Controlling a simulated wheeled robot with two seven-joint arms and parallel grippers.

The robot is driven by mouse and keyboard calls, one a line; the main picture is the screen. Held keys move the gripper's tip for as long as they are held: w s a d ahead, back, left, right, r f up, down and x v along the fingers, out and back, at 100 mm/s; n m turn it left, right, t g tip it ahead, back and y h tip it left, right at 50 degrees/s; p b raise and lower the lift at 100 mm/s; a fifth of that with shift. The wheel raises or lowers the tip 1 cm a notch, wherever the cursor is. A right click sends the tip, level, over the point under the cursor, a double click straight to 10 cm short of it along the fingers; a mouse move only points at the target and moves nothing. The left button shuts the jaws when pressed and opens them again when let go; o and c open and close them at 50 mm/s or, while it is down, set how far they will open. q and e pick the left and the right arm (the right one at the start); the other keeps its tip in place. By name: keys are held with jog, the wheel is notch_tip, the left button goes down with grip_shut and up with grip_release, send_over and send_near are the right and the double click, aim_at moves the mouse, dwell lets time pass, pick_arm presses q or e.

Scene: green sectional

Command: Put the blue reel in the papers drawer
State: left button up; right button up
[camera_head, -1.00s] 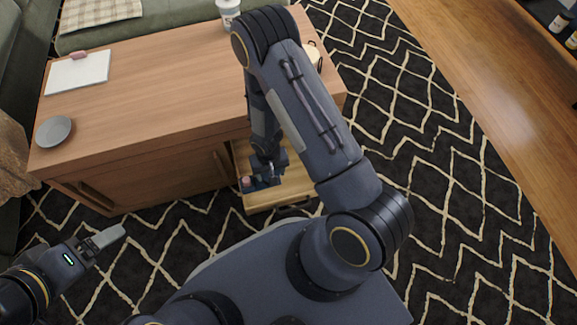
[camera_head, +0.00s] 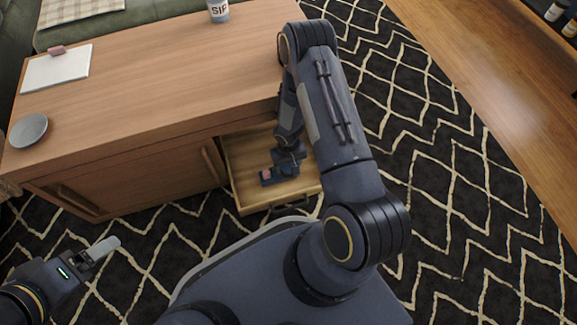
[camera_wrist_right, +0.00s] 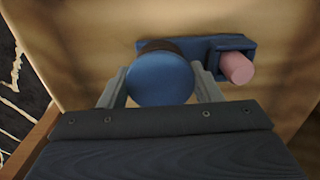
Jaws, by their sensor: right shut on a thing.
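The blue reel (camera_wrist_right: 160,79) shows in the right wrist view as a round blue disc between my right fingers. A dark blue arm with a pink knob (camera_wrist_right: 236,68) reaches right from behind it and seems part of it. In the head view the reel (camera_head: 269,179) is small and partly hidden by the gripper. My right gripper (camera_head: 282,168) is shut on it, over the open drawer (camera_head: 243,168) of pale wood. I cannot tell whether the reel touches the drawer floor. My left gripper (camera_head: 102,250) is at lower left, away from the table; its finger gap is unclear.
The wooden table (camera_head: 170,75) carries a white pad (camera_head: 55,70) with a pink item, a grey dish (camera_head: 28,130) and a labelled cup (camera_head: 218,11). A closed cabinet door (camera_head: 140,180) is left of the drawer. Patterned rug (camera_head: 440,190) lies clear at right.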

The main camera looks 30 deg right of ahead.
jog(key=shift+f, duration=0.15)
jog(key=o, duration=1)
notch_tip(320, 180, up, 12)
jog(key=p, duration=0.5)
jog(key=shift+r, duration=0.2)
